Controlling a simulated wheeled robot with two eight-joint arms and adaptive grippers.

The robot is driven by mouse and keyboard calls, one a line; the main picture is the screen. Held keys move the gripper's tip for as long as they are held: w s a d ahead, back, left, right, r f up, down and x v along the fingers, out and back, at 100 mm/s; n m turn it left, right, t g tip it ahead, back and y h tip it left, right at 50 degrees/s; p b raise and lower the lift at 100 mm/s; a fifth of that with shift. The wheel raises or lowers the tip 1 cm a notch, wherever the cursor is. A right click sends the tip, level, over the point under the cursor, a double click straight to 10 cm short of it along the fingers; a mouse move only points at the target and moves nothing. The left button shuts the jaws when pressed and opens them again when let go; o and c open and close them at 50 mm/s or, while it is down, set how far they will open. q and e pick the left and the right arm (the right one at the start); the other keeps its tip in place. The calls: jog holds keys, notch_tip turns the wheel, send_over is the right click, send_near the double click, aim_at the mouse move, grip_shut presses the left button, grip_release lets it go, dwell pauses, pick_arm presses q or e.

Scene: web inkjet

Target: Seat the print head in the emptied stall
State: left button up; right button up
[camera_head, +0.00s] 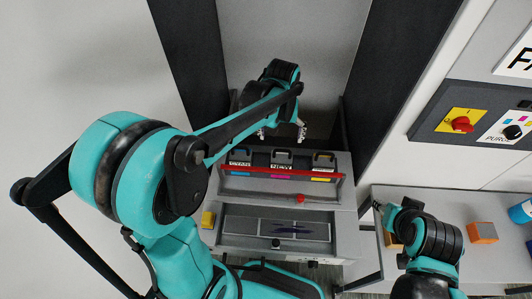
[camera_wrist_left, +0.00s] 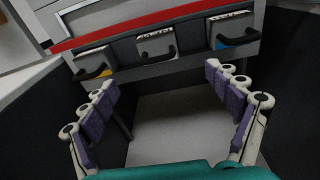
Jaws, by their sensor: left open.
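Three print heads with black handles stand side by side in the grey carriage. The left one (camera_head: 240,158) has a label that seems to read CYAN, the middle one (camera_head: 282,159) seems to read NEW, and the right one (camera_head: 323,159) has yellow below it. All three handles also show in the wrist view, the middle one (camera_wrist_left: 157,46) at top centre. No empty stall is clearly visible. My left gripper (camera_head: 282,134) is open and empty, behind the row; its spread fingers (camera_wrist_left: 160,80) show in the wrist view. My right gripper (camera_head: 382,208) is low at right; its jaws are unclear.
A red bar (camera_head: 270,175) crosses the front of the print heads, with a red knob (camera_head: 300,199) below. A tray (camera_head: 235,226) with a dark smear lies in front. An orange block (camera_head: 482,232) sits on the right table. A panel (camera_head: 455,100) carries a red-and-yellow switch.

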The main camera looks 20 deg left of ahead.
pick_arm(q)
jog(key=s+a+r+m+t, duration=0.1)
jog(key=s+r+t, duration=0.1)
jog(key=s, duration=0.5)
jog(key=s+a+r+m+t, duration=0.1)
jog(key=s+t, duration=0.3)
jog(key=s, duration=0.4)
jog(key=shift+a+r+m, duration=0.15)
jog(key=shift+r+m, duration=0.25)
jog(key=shift+r, duration=0.35)
jog(key=shift+s+f, duration=0.1)
notch_tip(320, 180, down, 4)
jog(key=b, duration=0.3)
jog(key=shift+r+b, duration=0.2)
jog(key=shift+b, duration=0.2)
